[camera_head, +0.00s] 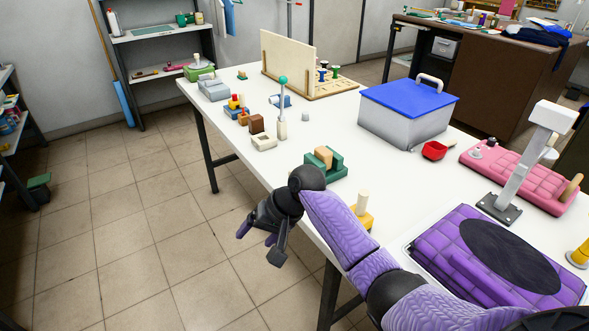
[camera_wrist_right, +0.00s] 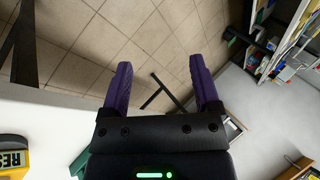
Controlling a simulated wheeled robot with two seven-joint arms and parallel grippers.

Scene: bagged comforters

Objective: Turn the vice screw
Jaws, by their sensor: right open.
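The green vice (camera_head: 337,165) stands on the white table near its left edge, with a tan wooden block (camera_head: 324,154) between its jaws. I cannot make out its screw; my right arm covers the area in front of it. My right gripper (camera_head: 258,238) hangs past the table edge, over the floor, in front of and left of the vice. A green corner (camera_wrist_right: 78,166), perhaps the vice, shows at the bottom left there. My left gripper is out of view.
A yellow-based peg (camera_head: 362,208) stands close to my right forearm. A white post with a teal ball (camera_head: 282,110) rises behind the vice.

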